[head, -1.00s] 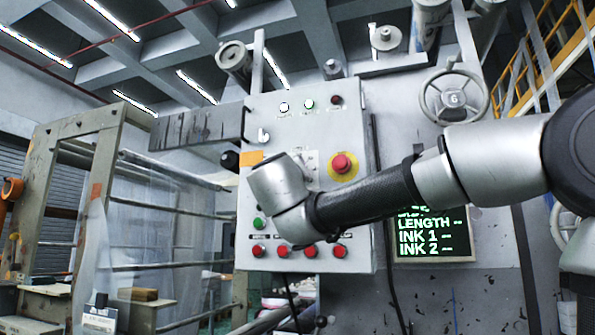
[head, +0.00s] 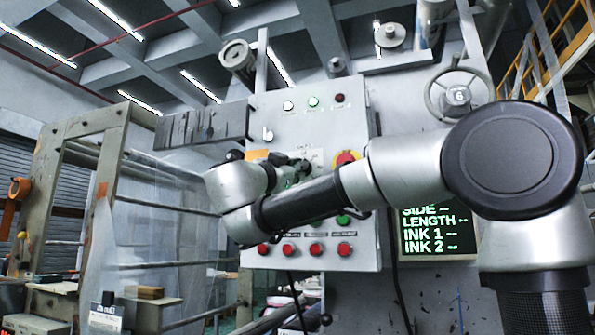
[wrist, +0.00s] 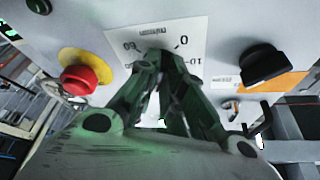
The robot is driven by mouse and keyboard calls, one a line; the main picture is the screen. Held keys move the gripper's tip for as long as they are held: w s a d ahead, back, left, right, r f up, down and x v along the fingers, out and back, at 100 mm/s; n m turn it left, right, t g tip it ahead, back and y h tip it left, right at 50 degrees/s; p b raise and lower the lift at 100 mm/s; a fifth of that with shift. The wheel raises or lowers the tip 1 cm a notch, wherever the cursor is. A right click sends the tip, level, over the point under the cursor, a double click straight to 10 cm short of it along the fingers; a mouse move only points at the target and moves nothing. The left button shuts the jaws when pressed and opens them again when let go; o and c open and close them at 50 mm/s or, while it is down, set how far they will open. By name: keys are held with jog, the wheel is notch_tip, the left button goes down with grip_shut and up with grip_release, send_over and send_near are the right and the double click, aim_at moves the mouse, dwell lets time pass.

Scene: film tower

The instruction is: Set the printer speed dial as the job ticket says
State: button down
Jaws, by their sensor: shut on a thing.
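The speed dial's white scale plate (wrist: 188,38) is on the grey control panel, with printed marks including 0, 10 and 60. My gripper (wrist: 162,62) is shut on the dial knob in the middle of the plate. The fingers hide the knob, so its pointer setting cannot be read. In the head view my gripper (head: 292,172) reaches the panel beside the white plate (head: 314,158), partly behind my arm. A dark screen (head: 437,230) with green-white text shows SIDE, LENGTH, INK 1 and INK 2; its upper lines are hidden. No job ticket can be made out for certain.
A red mushroom button on a yellow ring (wrist: 82,78) sits left of the dial in the wrist view. A black knob (wrist: 265,65) with an orange label (wrist: 285,83) is to the right. Red buttons (head: 302,249) line the panel's bottom. A handwheel (head: 459,95) is at upper right.

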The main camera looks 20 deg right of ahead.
jog(key=shift+w+a+m+g+h, duration=0.15)
jog(key=shift+m+g, duration=0.35)
jog(key=shift+m, duration=0.55)
jog(key=shift+w+m+g+h, duration=0.1)
jog(key=shift+m+g+h, duration=0.3)
jog(key=shift+m, duration=0.65)
jog(key=shift+y, duration=0.25)
jog(key=c, duration=1.5)
grip_release()
jog(key=shift+c, duration=0.2)
jog(key=v, duration=1.2)
